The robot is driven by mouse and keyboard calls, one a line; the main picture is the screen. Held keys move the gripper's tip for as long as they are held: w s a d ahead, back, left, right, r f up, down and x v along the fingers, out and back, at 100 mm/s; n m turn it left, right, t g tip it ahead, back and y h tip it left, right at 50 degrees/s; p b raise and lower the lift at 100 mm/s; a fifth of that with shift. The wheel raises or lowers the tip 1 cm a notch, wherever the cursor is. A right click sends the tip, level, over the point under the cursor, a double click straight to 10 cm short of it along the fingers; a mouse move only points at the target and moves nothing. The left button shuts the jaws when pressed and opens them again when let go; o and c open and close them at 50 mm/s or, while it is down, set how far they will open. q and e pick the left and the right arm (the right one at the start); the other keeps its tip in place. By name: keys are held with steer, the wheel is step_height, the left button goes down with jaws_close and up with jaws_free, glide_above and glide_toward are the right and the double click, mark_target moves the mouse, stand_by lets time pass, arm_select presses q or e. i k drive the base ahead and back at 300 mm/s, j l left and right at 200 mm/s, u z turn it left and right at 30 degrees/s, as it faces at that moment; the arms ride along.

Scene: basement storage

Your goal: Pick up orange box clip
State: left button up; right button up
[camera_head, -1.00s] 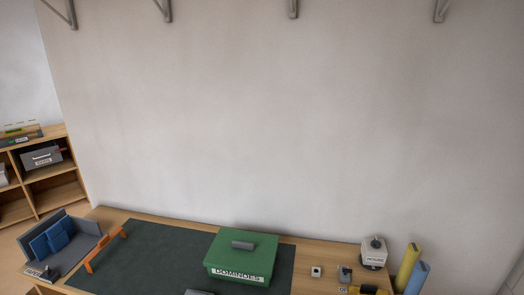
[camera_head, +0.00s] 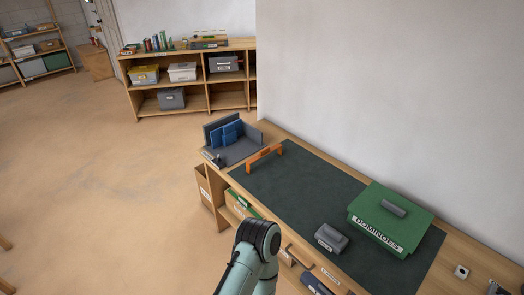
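The orange box clip (camera_head: 265,158) stands on the far left end of the dark mat (camera_head: 300,185) on the workbench. It looks like a low bridge shape, with a bar and a leg at each end. It lies just right of a grey tray holding blue items. Part of one of my arms shows at the bottom centre, over the bench's front edge. Its gripper is not visible, and nothing touches the clip.
A green dominoes box (camera_head: 391,216) and a small grey box (camera_head: 331,238) sit on the mat. The grey tray (camera_head: 243,150) fills the bench's left end. Drawers line the bench front. A wooden shelf (camera_head: 190,54) stands behind. Open floor lies left.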

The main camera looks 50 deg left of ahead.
mark_target(265, 152)
steer(key=j+z, duration=0.1)
steer(key=j, duration=1.2)
steer(key=k+j+z, duration=0.15)
steer(key=j, duration=0.5)
steer(key=j+z, duration=0.1)
steer(key=j, duration=0.55)
steer(key=k+j+z, duration=0.1)
steer(key=j, duration=0.55)
